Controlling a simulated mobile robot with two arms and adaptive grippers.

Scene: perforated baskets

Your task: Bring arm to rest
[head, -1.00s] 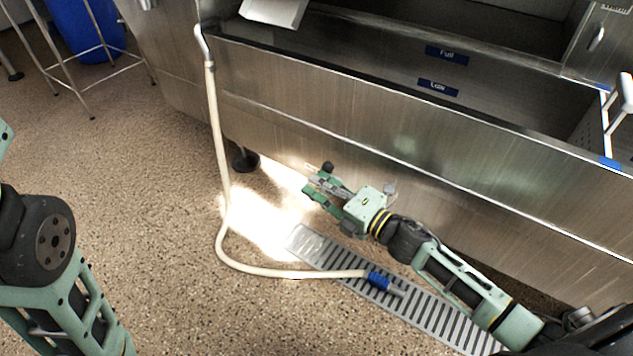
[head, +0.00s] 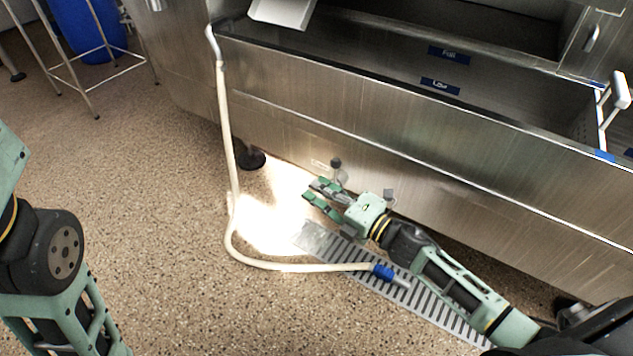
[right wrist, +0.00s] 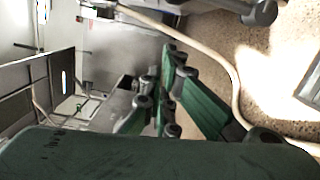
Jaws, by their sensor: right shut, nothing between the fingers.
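My right arm reaches in from the lower right in the head view. Its green gripper (head: 318,194) hangs in front of the steel tank's side, above the floor near the drain grate. The right wrist view shows the green fingers (right wrist: 165,90) close together with nothing held between them. My left arm shows at the left edge of the head view as green and black links; its gripper is out of the frame.
A steel tank (head: 400,130) with Full and Low labels runs across the back. A cream hose (head: 231,180) hangs from it and ends in a blue nozzle (head: 383,272) on the floor grate (head: 440,312). A blue barrel (head: 85,30) stands far left. The left floor is open.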

